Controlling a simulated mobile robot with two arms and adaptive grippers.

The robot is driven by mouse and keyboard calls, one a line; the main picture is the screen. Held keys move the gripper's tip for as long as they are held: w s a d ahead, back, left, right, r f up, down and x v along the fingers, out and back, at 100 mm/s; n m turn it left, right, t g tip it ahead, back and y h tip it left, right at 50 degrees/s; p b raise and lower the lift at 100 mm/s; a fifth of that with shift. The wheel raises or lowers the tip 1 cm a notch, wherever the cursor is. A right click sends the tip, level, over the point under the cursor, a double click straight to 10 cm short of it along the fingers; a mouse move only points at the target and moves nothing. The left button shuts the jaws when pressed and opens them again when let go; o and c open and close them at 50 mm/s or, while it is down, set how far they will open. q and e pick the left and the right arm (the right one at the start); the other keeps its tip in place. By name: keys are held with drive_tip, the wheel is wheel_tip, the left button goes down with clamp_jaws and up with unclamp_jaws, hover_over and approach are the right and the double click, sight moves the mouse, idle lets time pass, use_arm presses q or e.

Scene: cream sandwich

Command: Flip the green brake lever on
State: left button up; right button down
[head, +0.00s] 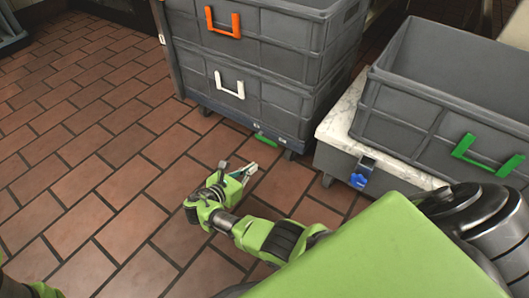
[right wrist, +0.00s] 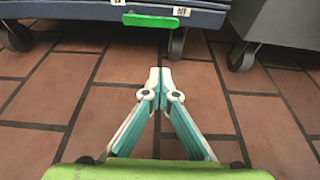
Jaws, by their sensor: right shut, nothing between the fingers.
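The green brake lever (head: 266,139) is on the low edge of the blue-grey wheeled base (head: 225,112) under the stacked crates. In the right wrist view the lever (right wrist: 150,20) is a flat green bar at the top, left of centre, between two small white labels; the right one (right wrist: 183,11) appears to read OFF. My right gripper (head: 249,170) is low over the tiles, in front of the lever and apart from it. In the wrist view its fingertips (right wrist: 159,76) meet, with nothing between them.
Grey crates with an orange handle (head: 222,22) and a white handle (head: 229,85) stand on the base. To the right, a marble-topped cart (head: 343,126) carries a grey bin with a green handle (head: 487,155). Casters (right wrist: 177,43) flank the lever. The tiled floor (head: 90,130) at left is clear.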

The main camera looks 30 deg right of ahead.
drive_tip(key=shift+f, duration=0.1)
drive_tip(key=b+x, duration=0.2)
drive_tip(key=x, duration=0.1)
drive_tip(key=b+x, duration=0.2)
drive_tip(key=x, duration=0.1)
drive_tip(key=b+x, duration=0.2)
drive_tip(key=x, duration=0.1)
drive_tip(key=shift+a+f, duration=0.1)
drive_tip(key=shift+f, duration=0.25)
drive_tip(key=shift+w+d+b, duration=0.25)
drive_tip(key=shift+d+b, duration=0.1)
drive_tip(key=shift+d, duration=0.3)
wheel_tip(320, 180, up, 4)
drive_tip(key=shift+s+a+r, duration=0.1)
drive_tip(key=shift+a+r, duration=0.05)
drive_tip(key=shift+r, duration=0.05)
